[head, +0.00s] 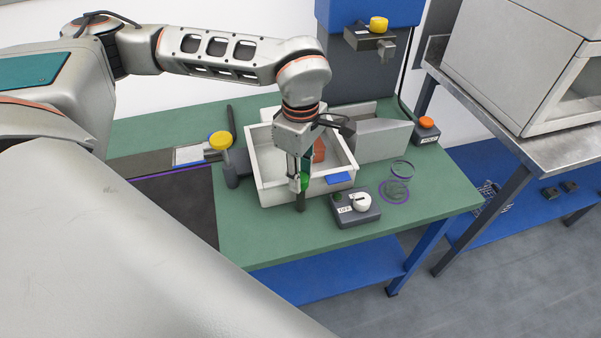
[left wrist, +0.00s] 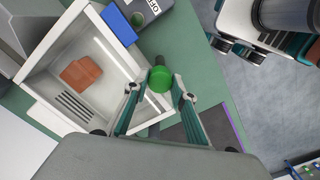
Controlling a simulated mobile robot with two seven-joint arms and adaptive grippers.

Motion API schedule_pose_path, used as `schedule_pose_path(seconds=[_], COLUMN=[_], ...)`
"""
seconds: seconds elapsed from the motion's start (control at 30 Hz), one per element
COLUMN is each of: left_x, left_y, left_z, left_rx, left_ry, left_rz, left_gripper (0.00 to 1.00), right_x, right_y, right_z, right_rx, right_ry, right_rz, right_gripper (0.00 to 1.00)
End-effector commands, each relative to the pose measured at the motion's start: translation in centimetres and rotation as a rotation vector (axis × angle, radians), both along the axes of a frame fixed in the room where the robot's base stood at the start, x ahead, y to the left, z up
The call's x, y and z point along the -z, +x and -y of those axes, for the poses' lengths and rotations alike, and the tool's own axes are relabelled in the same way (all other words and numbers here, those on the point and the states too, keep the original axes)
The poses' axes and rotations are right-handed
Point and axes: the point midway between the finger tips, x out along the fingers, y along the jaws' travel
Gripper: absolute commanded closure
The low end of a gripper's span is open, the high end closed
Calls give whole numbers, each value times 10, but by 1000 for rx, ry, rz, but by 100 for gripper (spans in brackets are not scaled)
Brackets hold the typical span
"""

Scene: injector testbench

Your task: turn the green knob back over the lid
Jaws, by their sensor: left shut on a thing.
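The green knob (head: 304,181) stands at the front edge of the white box (head: 268,196), on a dark upright post (head: 300,202). My left gripper (head: 298,184) reaches down from above and is shut on the knob. In the left wrist view, the round green knob (left wrist: 160,79) sits between the two fingertips (left wrist: 158,86), beside the white box (left wrist: 92,20). The box's inside shows from above, and I cannot make out a separate lid.
A reddish-brown block (left wrist: 81,73) lies inside the box. A grey switch box with a white knob (head: 361,202) stands right of it, near purple-rimmed rings (head: 394,191). A yellow-topped fixture (head: 220,141) stands left.

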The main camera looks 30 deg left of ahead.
Motion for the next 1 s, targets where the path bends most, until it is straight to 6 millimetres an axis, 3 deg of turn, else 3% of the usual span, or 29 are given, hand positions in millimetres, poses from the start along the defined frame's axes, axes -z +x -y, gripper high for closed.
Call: schedule_pose_path(seconds=[0.2,0.23,0.27,0.3,0.7,0.87,1.0], left_x=[-2,-2,-2,-1,-6,-29,-58], left_y=[1,1,1,1,1,1,2], left_z=[1,1,1,1,0,0,0], left_rx=[2,2,2,2,0,0,0], left_ry=[-2,-2,-2,-1,0,-1,0], left_rz=[5,5,5,4,3,6,8], left_gripper=[96,67,59,58,58,58,58], right_x=[0,0,0,0,-1,-1,-1], right_y=[0,0,0,0,0,0,0], right_z=[0,0,0,0,2,1,0], right_rx=[0,0,0,0,-1,0,-1], right_ry=[0,0,0,0,-4,-2,-1], right_rz=[-1,-1,-1,-1,1,1,1], right_gripper=[46,46,46,46,46,46,46])
